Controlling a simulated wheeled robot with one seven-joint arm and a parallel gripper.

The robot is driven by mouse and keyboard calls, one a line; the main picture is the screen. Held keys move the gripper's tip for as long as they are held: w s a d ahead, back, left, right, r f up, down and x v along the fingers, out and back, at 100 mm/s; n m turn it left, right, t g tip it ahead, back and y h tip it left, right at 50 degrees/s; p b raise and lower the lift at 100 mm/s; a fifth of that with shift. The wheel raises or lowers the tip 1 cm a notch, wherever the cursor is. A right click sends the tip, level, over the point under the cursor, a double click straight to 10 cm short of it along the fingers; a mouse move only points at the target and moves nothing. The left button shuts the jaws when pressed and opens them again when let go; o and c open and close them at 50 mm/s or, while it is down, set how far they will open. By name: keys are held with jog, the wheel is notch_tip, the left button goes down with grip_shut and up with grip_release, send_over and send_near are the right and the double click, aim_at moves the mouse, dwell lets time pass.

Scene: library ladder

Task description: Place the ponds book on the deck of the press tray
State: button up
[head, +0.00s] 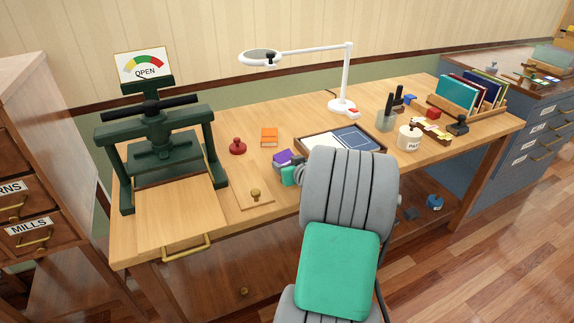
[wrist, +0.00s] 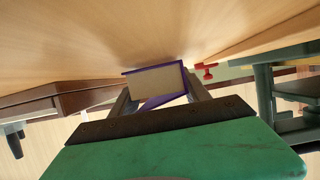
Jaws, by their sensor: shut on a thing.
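A purple book (head: 282,157) with pale page edges is between the fingers of my gripper (wrist: 160,92), and it fills the middle of the wrist view (wrist: 157,80). No title on it can be read. In the head view my gripper is partly hidden behind my arm, over the middle of the workbench. The press tray (head: 178,222) is a flat wooden deck with a brass handle, drawn out in front of the green press (head: 160,135). The deck looks bare. The held book is to its right.
A wooden board with a brass knob (head: 255,193), a red stamp (head: 238,146) and an orange book (head: 269,136) lie between press and gripper. A dark-rimmed tray (head: 352,139), white lamp (head: 345,105) and paste pot (head: 408,139) are to the right. A sign reads OPEN.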

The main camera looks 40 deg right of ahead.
jog(key=shift+f+b, duration=0.25)
jog(key=shift+b, duration=0.1)
jog(key=o, duration=1.5)
jog(key=shift+r+p, duration=0.15)
jog(key=shift+p, duration=0.3)
